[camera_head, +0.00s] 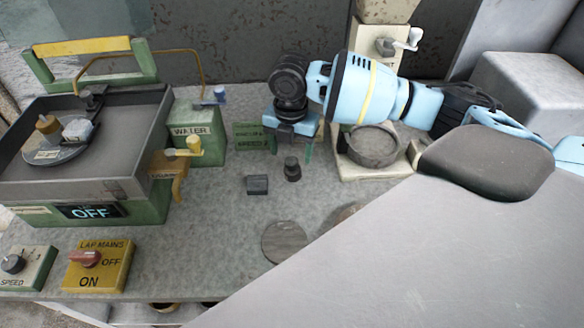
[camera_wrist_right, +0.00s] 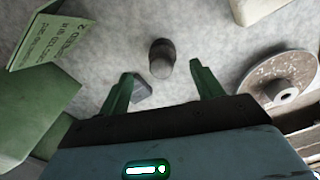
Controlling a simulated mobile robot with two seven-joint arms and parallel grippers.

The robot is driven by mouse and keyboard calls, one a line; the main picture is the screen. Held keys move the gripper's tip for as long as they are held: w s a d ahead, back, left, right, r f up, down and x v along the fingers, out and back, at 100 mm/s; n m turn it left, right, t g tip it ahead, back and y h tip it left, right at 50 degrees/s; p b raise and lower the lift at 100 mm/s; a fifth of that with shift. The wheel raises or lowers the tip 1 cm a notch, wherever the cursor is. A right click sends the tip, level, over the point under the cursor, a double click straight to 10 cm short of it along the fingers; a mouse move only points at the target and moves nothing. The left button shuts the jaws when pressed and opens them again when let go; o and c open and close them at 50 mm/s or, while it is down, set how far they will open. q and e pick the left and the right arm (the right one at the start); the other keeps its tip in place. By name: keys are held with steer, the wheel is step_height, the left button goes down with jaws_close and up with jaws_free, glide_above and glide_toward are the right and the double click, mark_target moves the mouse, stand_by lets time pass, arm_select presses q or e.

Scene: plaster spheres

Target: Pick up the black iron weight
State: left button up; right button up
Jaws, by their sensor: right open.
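The black iron weight (camera_head: 292,168) is a small dark knobbed cylinder standing upright on the grey worktop. In the right wrist view the weight (camera_wrist_right: 161,57) shows from above, just beyond the gap between the green fingers. My right gripper (camera_head: 290,146) comes in from the right and hangs above and behind the weight. Its fingers are apart and empty in the wrist view (camera_wrist_right: 163,78), with no contact visible. A small dark block (camera_head: 257,185) lies left of the weight; the left finger partly hides it in the wrist view (camera_wrist_right: 142,91). My left gripper is not in view.
A green WATER box (camera_head: 198,135) and lap machine (camera_head: 75,190) stand left. A green lettered block (camera_head: 253,136) is close left of my gripper. A cream stand with a round pan (camera_head: 373,146) is right. A flat disc (camera_head: 284,243) lies in front.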

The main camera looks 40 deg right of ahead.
mark_target(292, 160)
steer(key=shift+f, duration=0.45)
steer(key=shift+s+f, duration=0.15)
steer(key=shift+f, duration=1.15)
steer(key=shift+s+f, duration=0.1)
steer(key=shift+f, duration=1.2)
steer(key=shift+r, duration=0.1)
jaws_close()
